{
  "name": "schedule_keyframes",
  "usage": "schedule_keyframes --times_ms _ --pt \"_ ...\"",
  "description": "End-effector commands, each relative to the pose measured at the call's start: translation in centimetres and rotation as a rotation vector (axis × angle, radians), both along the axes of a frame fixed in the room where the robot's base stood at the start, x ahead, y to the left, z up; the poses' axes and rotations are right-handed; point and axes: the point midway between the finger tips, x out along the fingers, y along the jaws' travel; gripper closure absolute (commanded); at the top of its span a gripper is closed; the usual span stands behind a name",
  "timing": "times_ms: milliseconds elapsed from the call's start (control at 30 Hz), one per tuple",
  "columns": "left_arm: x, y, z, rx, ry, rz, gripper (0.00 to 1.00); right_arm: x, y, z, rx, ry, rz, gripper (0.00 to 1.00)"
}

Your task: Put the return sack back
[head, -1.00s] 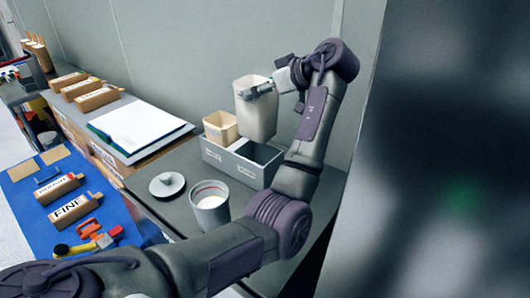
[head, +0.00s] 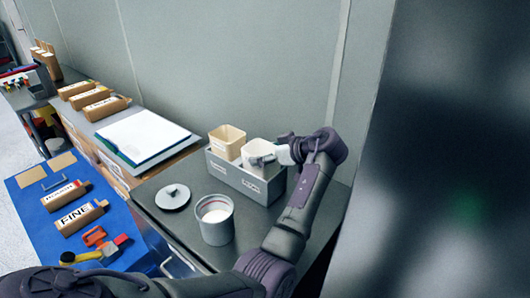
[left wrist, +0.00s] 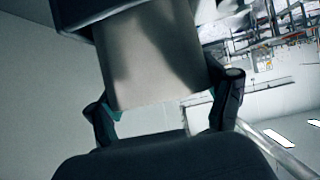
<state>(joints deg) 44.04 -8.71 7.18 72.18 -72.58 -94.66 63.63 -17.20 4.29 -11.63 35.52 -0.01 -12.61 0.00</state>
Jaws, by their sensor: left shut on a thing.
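The pale, open-topped return sack (head: 257,149) is upright in the right compartment of the grey two-part holder (head: 232,176). Its lower part is hidden by the holder's front wall, so I cannot tell whether it touches the bottom. My left gripper (head: 266,160) is shut on the sack from the right side. In the left wrist view, the sack (left wrist: 155,60) fills the space between the fingers of my left gripper (left wrist: 165,105). My right gripper is not in view.
A cream sack (head: 227,140) stands in the holder's left compartment. A pot of white powder (head: 215,225) and a grey lid (head: 173,196) are on the dark counter (head: 190,240). A white paper pad (head: 143,135) lies to the left. The blue mat (head: 30,215) holds labelled blocks (head: 80,217).

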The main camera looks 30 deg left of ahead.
Motion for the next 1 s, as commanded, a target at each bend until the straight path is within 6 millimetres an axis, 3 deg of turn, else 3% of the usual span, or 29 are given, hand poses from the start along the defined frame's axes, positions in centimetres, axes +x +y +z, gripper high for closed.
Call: schedule_keyframes --times_ms 233,267,333,733,1000 --pt "0.0 0.0 -0.4 0.0 0.0 0.0 0.8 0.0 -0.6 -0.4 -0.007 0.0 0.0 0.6" --pt "0.0 0.0 -0.3 0.0 0.0 0.0 0.14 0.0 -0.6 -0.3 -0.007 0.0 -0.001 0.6" --pt "0.0 0.0 -0.2 0.0 0.0 0.001 0.02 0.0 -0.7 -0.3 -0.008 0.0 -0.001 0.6" --pt "0.0 0.0 0.3 0.0 0.0 0.0 0.0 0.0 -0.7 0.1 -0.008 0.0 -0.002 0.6" --pt "-0.2 -3.7 1.9 -0.001 -0.003 -0.002 0.0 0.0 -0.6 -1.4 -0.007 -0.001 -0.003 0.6"
